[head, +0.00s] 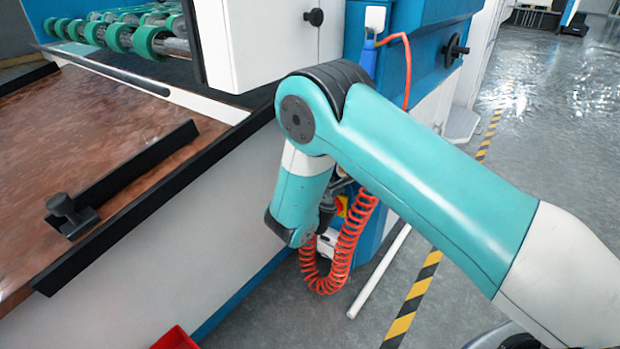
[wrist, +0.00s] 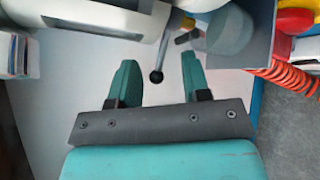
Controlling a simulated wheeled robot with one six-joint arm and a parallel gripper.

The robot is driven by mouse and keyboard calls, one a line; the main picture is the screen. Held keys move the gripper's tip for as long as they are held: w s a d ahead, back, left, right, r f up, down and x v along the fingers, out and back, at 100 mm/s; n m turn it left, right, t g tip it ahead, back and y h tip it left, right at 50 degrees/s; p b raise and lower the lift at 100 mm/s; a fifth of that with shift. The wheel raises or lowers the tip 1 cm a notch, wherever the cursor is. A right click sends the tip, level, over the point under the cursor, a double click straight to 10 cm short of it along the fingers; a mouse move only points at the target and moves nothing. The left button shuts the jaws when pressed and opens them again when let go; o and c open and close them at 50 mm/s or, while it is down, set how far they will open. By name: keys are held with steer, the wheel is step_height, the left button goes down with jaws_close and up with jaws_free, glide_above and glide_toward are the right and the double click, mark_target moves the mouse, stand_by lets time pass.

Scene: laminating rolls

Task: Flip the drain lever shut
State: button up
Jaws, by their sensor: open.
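The drain lever shows in the wrist view as a thin stem ending in a black ball knob (wrist: 156,76). It hangs from beside a yellow fitting (wrist: 187,24) near a greyish bowl (wrist: 229,30). My gripper (wrist: 158,62) is open, with one teal finger on each side of the lever in the picture. No contact shows, and I cannot tell the depth between them. In the head view my arm reaches down beside the machine and hides the lever and my fingers.
A red coiled hose (head: 349,245) hangs right of my wrist, also at the right in the wrist view (wrist: 290,78). The machine's white side panel (head: 190,235) stands left. A blue cabinet (head: 440,40) is behind. Open floor lies right, past yellow-black tape (head: 412,300).

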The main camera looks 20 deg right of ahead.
steer(key=shift+w, duration=0.25)
jaws_close()
steer(key=shift+w+m+h, duration=0.25)
steer(key=shift+m+h, duration=0.35)
steer(key=shift+w+m+g+h, duration=0.2)
steer(key=shift+m+g+h, duration=0.35)
steer(key=shift+h, duration=0.25)
jaws_free()
